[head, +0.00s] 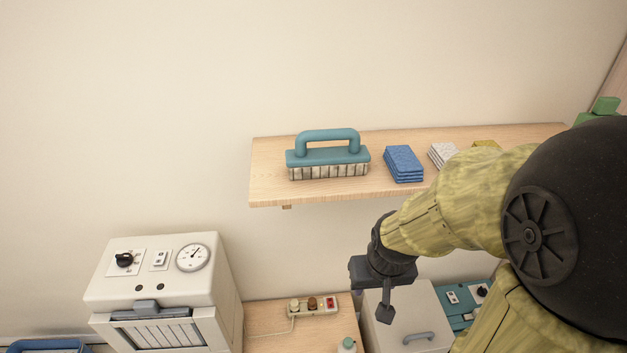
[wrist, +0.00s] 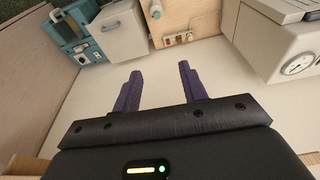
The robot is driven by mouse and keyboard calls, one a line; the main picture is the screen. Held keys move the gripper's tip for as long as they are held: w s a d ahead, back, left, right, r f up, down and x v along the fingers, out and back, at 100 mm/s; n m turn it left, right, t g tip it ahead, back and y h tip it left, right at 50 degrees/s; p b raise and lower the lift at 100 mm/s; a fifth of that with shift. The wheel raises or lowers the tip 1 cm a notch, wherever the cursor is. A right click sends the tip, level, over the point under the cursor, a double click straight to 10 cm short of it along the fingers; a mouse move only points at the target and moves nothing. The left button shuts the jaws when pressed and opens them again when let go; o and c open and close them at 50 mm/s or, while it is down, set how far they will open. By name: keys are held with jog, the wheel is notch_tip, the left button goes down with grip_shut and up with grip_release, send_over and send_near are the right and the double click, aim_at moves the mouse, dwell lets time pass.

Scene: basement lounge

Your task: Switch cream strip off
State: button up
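The cream power strip (head: 300,314) lies on the wooden surface between the white machine and a pale box. It has plugs in it and a red switch (head: 331,303) at its right end. The strip also shows in the wrist view (wrist: 178,40), upside down and beyond my fingers. My gripper (head: 386,313) hangs to the right of the strip in the head view, apart from it. In the wrist view my gripper's two purple fingers (wrist: 160,72) are spread with nothing between them. I cannot tell which way the switch is set.
A wooden shelf (head: 270,191) above carries a teal brush (head: 328,155) and blue sponges (head: 403,164). The white machine (head: 160,270) with a gauge stands left of the strip. A pale box (head: 405,325) and a teal device (head: 458,303) stand right. A bottle (head: 347,345) is in front.

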aim_at(330, 303)
jog(key=w+f+b, duration=0.9)
jog(key=f+b, duration=0.6)
jog(key=f, duration=0.2)
jog(key=w+a+f+t+b, duration=0.1)
jog(key=w+f+b, duration=0.8)
jog(key=f+b, duration=0.7)
jog(key=w+f+t+b, duration=0.1)
jog(key=w+f+b, duration=0.8)
jog(key=f+b, duration=0.6)
notch_tip(330, 303, down, 3)
jog(key=shift+a+r+b, duration=0.1)
jog(key=shift+a+b, duration=0.05)
jog(key=shift+b, duration=0.15)
jog(key=b+x, duration=0.8)
jog(key=x, duration=0.9)
jog(key=shift+w+a+f, duration=0.1)
jog(key=shift+f, duration=0.15)
